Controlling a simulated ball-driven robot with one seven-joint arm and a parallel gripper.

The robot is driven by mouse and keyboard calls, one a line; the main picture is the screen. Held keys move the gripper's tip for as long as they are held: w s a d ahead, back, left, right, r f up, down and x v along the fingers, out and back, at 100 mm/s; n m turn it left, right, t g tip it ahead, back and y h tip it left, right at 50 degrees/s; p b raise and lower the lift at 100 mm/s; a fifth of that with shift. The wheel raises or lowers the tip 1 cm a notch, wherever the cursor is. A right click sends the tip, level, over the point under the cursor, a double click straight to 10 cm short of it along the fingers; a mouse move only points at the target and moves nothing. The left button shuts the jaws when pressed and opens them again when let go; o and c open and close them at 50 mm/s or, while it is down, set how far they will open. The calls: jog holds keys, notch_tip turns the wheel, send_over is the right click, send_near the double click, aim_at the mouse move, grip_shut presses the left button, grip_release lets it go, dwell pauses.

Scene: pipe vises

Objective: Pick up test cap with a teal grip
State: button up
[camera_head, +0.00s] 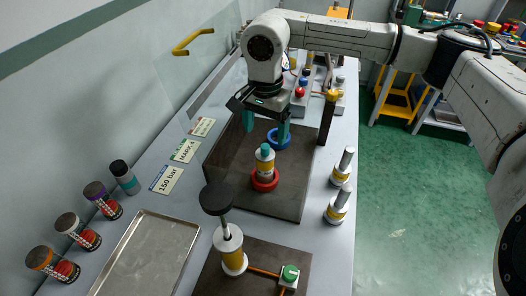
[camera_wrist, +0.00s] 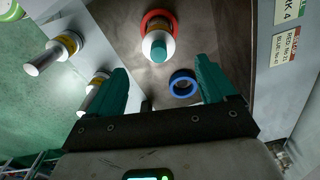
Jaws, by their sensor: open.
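The test cap (camera_head: 265,164) is a white and yellow cylinder with a teal grip on top. It stands upright in a red ring (camera_head: 264,184) on a dark brown board (camera_head: 225,170). In the wrist view, the cap (camera_wrist: 158,46) and its teal grip show just beyond the fingertips, roughly midway between them in the picture. My gripper (camera_head: 266,130) has teal fingers spread apart and empty, above and behind the cap in the head view. The fingers (camera_wrist: 164,68) also show in the wrist view. No contact with the cap is visible.
A blue ring (camera_head: 282,142) lies empty behind the cap. Two metal-gripped cylinders (camera_head: 343,167) (camera_head: 336,207) stand to the right. A black-topped pump (camera_head: 231,250) stands in front. Several bottles (camera_head: 103,202) and a metal tray (camera_head: 150,250) are at left. A dark post (camera_head: 327,120) stands behind right.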

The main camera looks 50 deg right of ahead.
aim_at(265, 146)
jog(key=shift+a+f+p, duration=0.1)
jog(key=shift+f+p, duration=0.95)
jog(key=shift+f, duration=2.25)
jog(key=shift+s, duration=0.1)
jog(key=c, duration=1.2)
